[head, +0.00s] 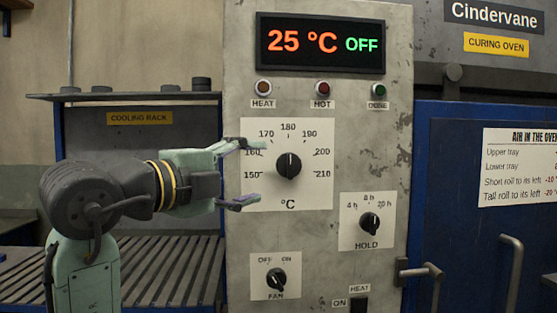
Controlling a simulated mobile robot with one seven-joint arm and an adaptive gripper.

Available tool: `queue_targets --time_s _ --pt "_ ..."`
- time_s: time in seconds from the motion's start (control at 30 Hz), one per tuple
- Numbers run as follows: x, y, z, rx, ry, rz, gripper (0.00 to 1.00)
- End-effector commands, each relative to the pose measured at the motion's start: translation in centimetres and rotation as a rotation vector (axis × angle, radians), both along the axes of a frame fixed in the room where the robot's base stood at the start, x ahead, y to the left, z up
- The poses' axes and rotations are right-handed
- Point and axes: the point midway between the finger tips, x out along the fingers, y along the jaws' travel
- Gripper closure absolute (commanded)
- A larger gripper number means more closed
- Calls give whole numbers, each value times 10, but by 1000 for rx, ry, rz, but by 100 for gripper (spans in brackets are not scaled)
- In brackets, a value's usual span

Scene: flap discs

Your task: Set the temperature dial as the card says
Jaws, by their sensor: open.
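The temperature dial (289,165) is a black knob on a white scale plate (312,192) marked 150 to 210 °C. It appears to point up near 180. My gripper (258,172) is open just left of the knob, one finger above knob height and one below, with nothing between them. It covers part of the plate's left side. The card (520,168) on the blue door at the right is headed "AIR IN THE OVEN" and lists upper tray, lower tray, short roll and tall roll. The right edge cuts off its values. The display (320,43) reads 25 °C OFF.
The HOLD dial (369,223) is at lower right and the FAN dial (276,281) below. HEAT, HOT and DONE lamps (322,88) sit under the display. A door handle (420,272) juts out at right. A slatted cooling rack (160,268) stands at left.

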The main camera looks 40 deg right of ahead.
Motion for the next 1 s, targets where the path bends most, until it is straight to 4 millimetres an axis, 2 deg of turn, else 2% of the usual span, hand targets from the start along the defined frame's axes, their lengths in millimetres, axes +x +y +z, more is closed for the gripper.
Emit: queue_targets --time_s 0.3,0.5,0.9,1.0 --pt "15 -59 3 0 6 -1 38" --pt "21 -83 1 -2 5 2 38" --pt "23 -90 0 -4 3 4 38" --pt "23 -90 0 -4 3 4 44"
